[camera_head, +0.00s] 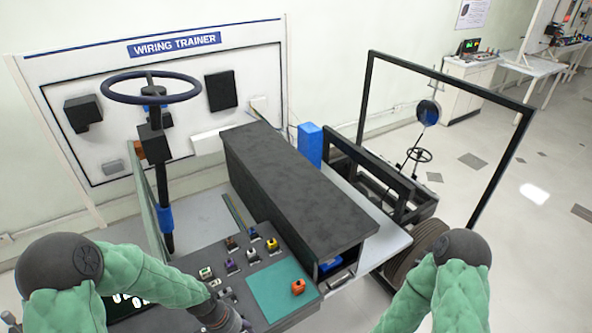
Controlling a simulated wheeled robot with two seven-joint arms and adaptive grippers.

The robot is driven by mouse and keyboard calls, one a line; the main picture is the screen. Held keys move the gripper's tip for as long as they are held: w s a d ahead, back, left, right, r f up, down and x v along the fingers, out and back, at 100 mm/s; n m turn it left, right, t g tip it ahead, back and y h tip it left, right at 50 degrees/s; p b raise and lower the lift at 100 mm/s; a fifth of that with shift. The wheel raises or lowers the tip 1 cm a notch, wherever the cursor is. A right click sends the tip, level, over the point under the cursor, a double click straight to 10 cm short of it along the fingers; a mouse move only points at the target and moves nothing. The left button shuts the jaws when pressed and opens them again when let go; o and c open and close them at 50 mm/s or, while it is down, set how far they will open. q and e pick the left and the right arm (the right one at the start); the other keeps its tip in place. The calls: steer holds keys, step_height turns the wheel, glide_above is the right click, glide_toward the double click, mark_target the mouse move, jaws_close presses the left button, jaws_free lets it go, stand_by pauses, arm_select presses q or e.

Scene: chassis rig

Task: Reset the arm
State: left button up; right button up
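My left arm, in a green sleeve with a dark shoulder joint, comes in from the left in the head view. It reaches to the bottom edge beside the control panel (262,268), where its dark wrist is cut off. No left fingers show. My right arm, also in a green sleeve, stands at the lower right and leaves the frame at the bottom. Its gripper is outside the picture. I cannot see whether either gripper holds anything.
A steering wheel (150,88) stands left, before the wiring trainer board (250,75). A black frame (450,80) stands right; open floor lies beyond.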

arm_select(q)
steer(key=s+d+f+n, duration=0.4)
steer(key=s+f+n, duration=0.5)
steer(key=f, duration=0.4)
step_height(320, 180, down, 8)
steer(key=d+m+b, duration=0.1)
steer(key=d+b, duration=0.1)
steer(key=b, duration=0.8)
steer(key=shift+w+t+h, duration=0.3)
steer(key=shift+w, duration=0.05)
